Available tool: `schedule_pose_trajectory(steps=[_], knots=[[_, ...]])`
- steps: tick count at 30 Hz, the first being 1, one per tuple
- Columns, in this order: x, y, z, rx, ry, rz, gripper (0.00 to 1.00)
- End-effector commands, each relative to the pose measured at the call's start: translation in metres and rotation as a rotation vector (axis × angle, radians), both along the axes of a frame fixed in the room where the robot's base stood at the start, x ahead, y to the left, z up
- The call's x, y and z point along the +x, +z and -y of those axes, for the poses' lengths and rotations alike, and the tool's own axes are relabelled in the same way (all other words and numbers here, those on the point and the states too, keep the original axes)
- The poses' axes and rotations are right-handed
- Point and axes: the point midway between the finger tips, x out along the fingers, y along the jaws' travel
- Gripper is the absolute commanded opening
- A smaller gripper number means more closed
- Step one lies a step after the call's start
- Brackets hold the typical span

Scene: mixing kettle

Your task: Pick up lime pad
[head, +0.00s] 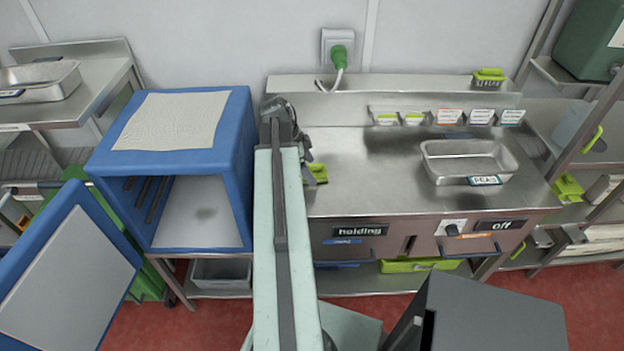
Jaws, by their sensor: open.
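A small lime item with a dark part (317,173), which looks like the lime pad, lies on the left end of the steel counter (370,190). My arm hides its left side. My gripper (302,143) is dark and at the far end of my pale arm, over the counter's left edge, just behind and left of the lime item in the picture. The jaws are open; the arm covers much of them, and I cannot tell whether they touch the item. Another lime block (488,77) sits on the back ledge.
A blue open-fronted box (170,250) stands close left of my arm, its door (65,280) swung out. A steel pan labelled PEAS (470,160) stands at the counter's right. Small labelled containers (448,117) line the back. The counter's middle is clear. A green plug (339,57) is on the wall.

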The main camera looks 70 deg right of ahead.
Motion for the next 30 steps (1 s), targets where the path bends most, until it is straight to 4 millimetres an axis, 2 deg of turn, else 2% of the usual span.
schedule_pose_trajectory(steps=[1, 7, 8, 14, 15, 23, 26, 30], knots=[[-0.002, -0.010, 0.001, 0.000, 0.000, 0.000, 0.89], [-0.003, -0.006, 0.001, 0.000, 0.001, 0.000, 0.89], [-0.003, -0.006, 0.001, 0.000, 0.001, 0.000, 0.84], [-0.003, -0.006, 0.001, 0.000, 0.000, 0.000, 0.28], [-0.003, -0.006, 0.001, 0.000, 0.000, 0.000, 0.23], [-0.003, -0.003, 0.001, 0.000, -0.001, 0.000, 0.23], [-0.004, 0.006, 0.001, 0.000, -0.001, 0.000, 0.23], [-0.004, 0.031, 0.001, 0.000, -0.001, 0.000, 0.23]])
